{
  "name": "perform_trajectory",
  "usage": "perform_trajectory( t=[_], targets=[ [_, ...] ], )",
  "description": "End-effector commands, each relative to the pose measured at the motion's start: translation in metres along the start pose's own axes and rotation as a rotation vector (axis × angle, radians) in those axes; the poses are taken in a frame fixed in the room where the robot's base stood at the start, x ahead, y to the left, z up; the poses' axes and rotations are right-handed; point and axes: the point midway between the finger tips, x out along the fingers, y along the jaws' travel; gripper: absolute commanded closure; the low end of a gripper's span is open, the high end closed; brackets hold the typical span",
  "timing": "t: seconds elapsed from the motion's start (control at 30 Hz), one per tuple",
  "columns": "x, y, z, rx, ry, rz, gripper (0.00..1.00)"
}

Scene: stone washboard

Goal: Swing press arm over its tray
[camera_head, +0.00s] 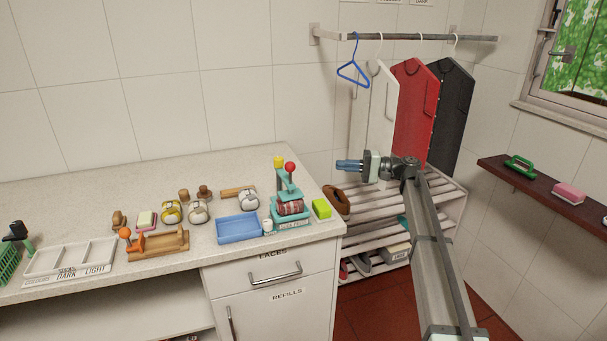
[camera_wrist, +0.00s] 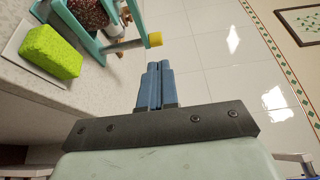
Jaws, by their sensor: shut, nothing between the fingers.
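The teal sock press (camera_head: 276,212) stands on the counter near its right end. Its upright frame carries a yellow knob (camera_head: 278,161) and a red knob (camera_head: 290,167). A dark red patterned roll (camera_head: 290,207) sits in its lower part; I cannot tell how the press arm lines up with the tray. In the wrist view, part of the press's teal frame (camera_wrist: 117,46) shows at the upper left, with a yellow end (camera_wrist: 155,39) just beyond my fingertips. My gripper (camera_head: 339,165) has its blue fingers together and empty, in the air right of the press and apart from it.
A lime green sponge (camera_head: 321,208) lies right of the press, and a blue tray (camera_head: 238,229) left of it. Brushes, rolls and a wooden holder (camera_head: 158,245) fill the counter further left. Garments (camera_head: 414,105) hang behind my arm, above a slatted rack (camera_head: 440,196).

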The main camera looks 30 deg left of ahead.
Motion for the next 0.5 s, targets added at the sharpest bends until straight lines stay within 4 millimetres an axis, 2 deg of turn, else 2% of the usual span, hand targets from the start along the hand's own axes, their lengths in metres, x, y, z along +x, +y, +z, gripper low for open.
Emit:
perform_trajectory(
  t=[0.1, 0.27, 0.5],
  targets=[
    [0.0, 0.001, 0.015, -0.006, -0.069, 0.003, 1.0],
    [0.004, 0.001, 0.022, -0.011, -0.1, 0.005, 1.0],
    [0.035, 0.001, 0.025, -0.012, -0.099, 0.006, 1.0]
  ],
)
